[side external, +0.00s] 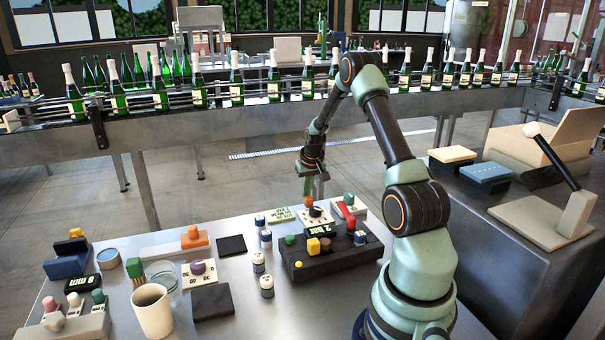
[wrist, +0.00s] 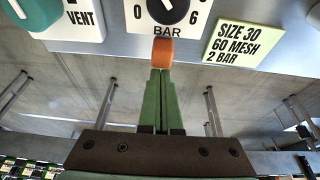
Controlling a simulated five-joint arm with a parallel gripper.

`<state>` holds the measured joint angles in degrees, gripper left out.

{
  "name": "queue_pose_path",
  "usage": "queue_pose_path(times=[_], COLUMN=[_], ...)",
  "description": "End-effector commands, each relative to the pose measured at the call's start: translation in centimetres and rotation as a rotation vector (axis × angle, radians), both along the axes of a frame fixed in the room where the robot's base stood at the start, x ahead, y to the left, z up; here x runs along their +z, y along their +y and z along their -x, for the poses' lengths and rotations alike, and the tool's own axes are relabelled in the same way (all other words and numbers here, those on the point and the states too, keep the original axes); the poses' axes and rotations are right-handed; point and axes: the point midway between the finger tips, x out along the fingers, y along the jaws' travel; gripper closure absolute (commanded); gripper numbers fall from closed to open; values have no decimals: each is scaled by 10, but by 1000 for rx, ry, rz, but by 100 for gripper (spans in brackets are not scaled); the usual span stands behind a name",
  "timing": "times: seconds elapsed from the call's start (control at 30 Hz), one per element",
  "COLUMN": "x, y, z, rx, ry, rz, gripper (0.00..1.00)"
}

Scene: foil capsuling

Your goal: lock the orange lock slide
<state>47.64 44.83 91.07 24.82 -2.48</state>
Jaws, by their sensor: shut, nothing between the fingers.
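The orange lock slide (wrist: 162,51) is a small block at the near edge of the pressure dial plate (wrist: 190,18), which is marked 0, 6 and BAR. It also shows in the side external view (side external: 308,201), just below my fingertips. My gripper (wrist: 160,72) is shut and empty, its green fingers side by side with their tips right at the orange slide. In the side external view my gripper (side external: 310,188) hangs down at the far edge of the table. I cannot tell whether the tips touch the slide. The dial's top is cut off in the wrist view.
A card reading SIZE 30, 60 MESH, 2 BAR (wrist: 236,40) lies right of the dial and a VENT plate (wrist: 84,22) left. A dark block with a 2 BAR display (side external: 325,262) stands nearby.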

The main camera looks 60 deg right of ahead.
Motion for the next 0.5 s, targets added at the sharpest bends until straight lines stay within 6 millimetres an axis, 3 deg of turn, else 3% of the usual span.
queue_pose_path(times=[0.3, 0.5], x=[0, 0], y=[18, 20], z=[18, 20], rx=[0, 0], ry=[1, 2], rz=[0, -1], gripper=[100, 100])
